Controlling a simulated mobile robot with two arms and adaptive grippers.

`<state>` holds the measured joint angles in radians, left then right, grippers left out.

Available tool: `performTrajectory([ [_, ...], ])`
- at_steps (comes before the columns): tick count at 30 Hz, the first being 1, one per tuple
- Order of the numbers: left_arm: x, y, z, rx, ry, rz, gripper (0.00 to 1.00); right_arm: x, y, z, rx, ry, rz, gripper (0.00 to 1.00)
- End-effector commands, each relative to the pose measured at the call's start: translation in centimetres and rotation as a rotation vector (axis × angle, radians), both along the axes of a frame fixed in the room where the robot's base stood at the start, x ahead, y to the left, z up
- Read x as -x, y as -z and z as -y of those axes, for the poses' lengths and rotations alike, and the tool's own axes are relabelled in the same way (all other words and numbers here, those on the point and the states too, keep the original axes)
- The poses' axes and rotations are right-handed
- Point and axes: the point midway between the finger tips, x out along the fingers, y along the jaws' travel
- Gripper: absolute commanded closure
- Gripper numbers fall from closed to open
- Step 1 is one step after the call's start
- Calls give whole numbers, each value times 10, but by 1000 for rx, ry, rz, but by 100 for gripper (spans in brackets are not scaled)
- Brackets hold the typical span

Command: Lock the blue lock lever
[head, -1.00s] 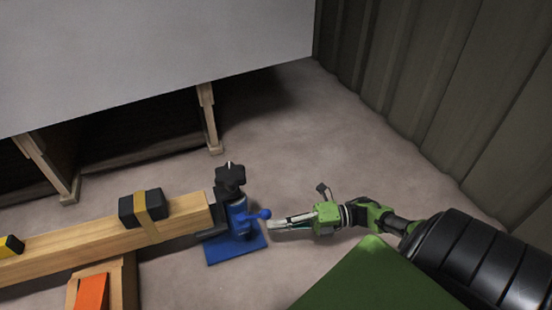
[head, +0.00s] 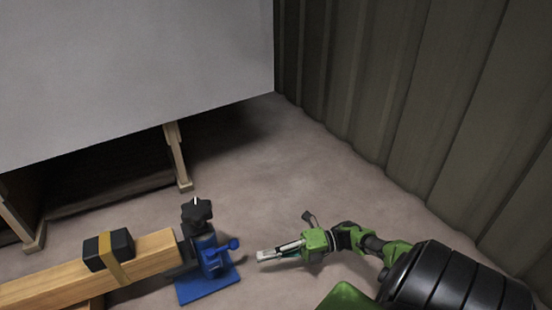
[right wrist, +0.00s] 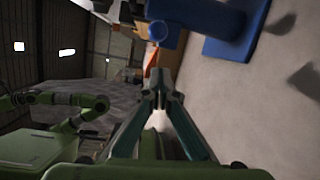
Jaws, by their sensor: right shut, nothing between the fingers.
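The blue lock lever (head: 232,244), a short arm with a round knob, sticks out to the right from a blue clamp (head: 208,255) with a flat blue foot. A black star knob (head: 196,212) sits on top of the clamp. My right gripper (head: 262,256) is shut and empty, just right of the lever and apart from it, with its tip pointing left. In the right wrist view, a round blue knob (right wrist: 157,31) shows beyond the shut fingertips (right wrist: 161,88), with the blue foot (right wrist: 236,32) to its right. My left gripper is not made out.
A wooden beam (head: 150,252) with a black block (head: 108,248) strapped on it runs left from the clamp. A large grey panel (head: 130,70) on wooden supports stands behind. A ribbed wall (head: 400,100) closes the right side. The floor (head: 275,170) between is clear.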

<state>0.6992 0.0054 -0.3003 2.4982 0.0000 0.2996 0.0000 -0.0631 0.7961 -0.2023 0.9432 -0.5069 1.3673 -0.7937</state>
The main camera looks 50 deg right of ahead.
Motion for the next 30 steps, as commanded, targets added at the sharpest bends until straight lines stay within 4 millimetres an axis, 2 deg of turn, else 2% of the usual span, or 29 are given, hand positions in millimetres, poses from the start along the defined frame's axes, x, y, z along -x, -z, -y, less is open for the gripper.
performTrajectory([
  [3, 0, 2, 0, 1, 1, 2, 37, -5, 0, 19, 2, 2, 0, 100],
  [10, 1, 7, -1, 5, 3, 2, 37, -9, -2, 41, 1, 1, 0, 100],
  [30, 3, 8, -2, 7, 6, 7, 37, -10, -3, 46, 0, 0, 0, 100],
])
